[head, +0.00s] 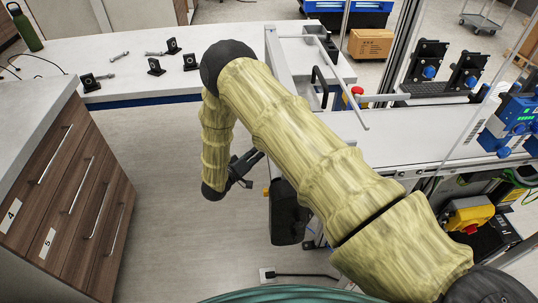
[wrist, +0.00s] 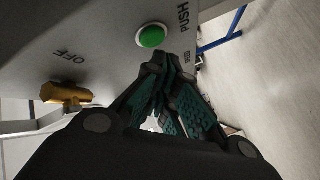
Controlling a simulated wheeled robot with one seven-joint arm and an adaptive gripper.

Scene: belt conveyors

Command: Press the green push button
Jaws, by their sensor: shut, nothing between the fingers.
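The green push button (wrist: 151,36) has a pale ring and sits on a grey panel (wrist: 100,50) in the wrist view, beside the printed word PUSH. My gripper (wrist: 168,62) is shut and empty, with its fingertips just below the button in the picture. I cannot tell whether the tips touch the panel, and the button's face is uncovered. In the head view my gripper (head: 254,157) is by the end of the conveyor, and the green button cannot be made out there.
A yellow-brown knob (wrist: 66,96) stands out from the panel near the word OFF. In the head view, a drawer cabinet (head: 85,185) is at left, a white table (head: 130,50) behind, and a conveyor (head: 420,135) at right. Open floor lies between cabinet and conveyor.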

